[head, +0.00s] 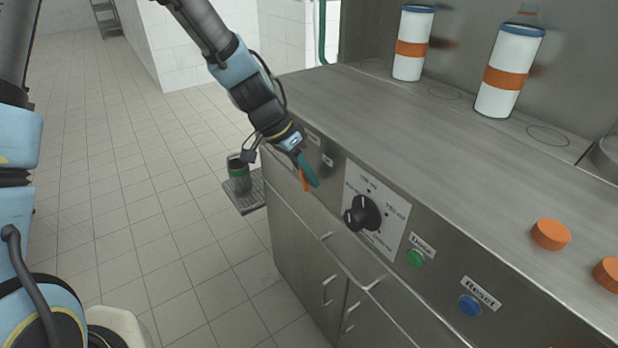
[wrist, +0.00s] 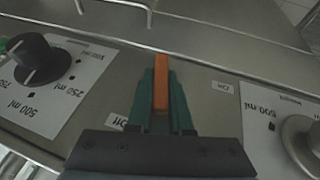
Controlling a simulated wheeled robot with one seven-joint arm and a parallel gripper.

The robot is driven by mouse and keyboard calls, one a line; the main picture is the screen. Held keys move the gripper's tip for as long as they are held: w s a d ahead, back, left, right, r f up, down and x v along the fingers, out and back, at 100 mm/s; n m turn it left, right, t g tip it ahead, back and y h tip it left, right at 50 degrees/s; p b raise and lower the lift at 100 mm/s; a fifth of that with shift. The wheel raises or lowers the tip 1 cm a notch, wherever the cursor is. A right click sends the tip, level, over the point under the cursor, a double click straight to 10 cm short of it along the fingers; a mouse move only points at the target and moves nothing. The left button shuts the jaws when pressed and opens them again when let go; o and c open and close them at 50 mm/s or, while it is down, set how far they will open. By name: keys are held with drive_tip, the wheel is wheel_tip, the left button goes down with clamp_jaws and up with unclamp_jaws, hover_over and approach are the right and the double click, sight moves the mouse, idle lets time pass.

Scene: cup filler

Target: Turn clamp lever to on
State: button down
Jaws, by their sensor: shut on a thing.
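The clamp lever (wrist: 161,84) is an orange bar on the steel front panel. In the wrist view it points straight up the picture, between the Off label (wrist: 117,122) on the left and the On label (wrist: 222,88) on the right. My gripper (wrist: 160,100) has its teal fingers closed around the lever. In the head view my gripper (head: 307,170) is at the left end of the machine's front, and the orange lever (head: 304,182) shows at its fingertips, pointing down. The lever's pivot is hidden by my fingers.
Right of my gripper in the head view are a black dial (head: 362,213), a green Dose button (head: 415,258) and a blue Reset button (head: 470,305). A dark cup (head: 238,175) stands on a grated tray (head: 247,200) at the left. Orange-banded bottles (head: 411,62) stand on the counter.

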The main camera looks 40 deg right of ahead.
drive_tip(key=n+g+b, duration=0.1)
drive_tip(key=g, duration=0.3)
drive_tip(key=w+f+n+g+b, duration=0.1)
drive_tip(key=g+b, duration=0.1)
drive_tip(key=g, duration=0.1)
drive_tip(key=f+n+g+h+b, duration=0.1)
drive_tip(key=g, duration=0.3)
drive_tip(key=shift+w+g, duration=0.3)
drive_tip(key=shift+f+n+g+b, duration=0.1)
drive_tip(key=shift+n+g+b, duration=0.3)
drive_tip(key=shift+g+b, duration=0.65)
drive_tip(key=shift+g+h, duration=0.25)
drive_tip(key=shift+h, duration=0.05)
drive_tip(key=c, duration=0.8)
unclamp_jaws()
wheel_tip(320, 180, up, 10)
drive_tip(key=shift+r+b, duration=0.15)
drive_tip(key=shift+b, duration=0.45)
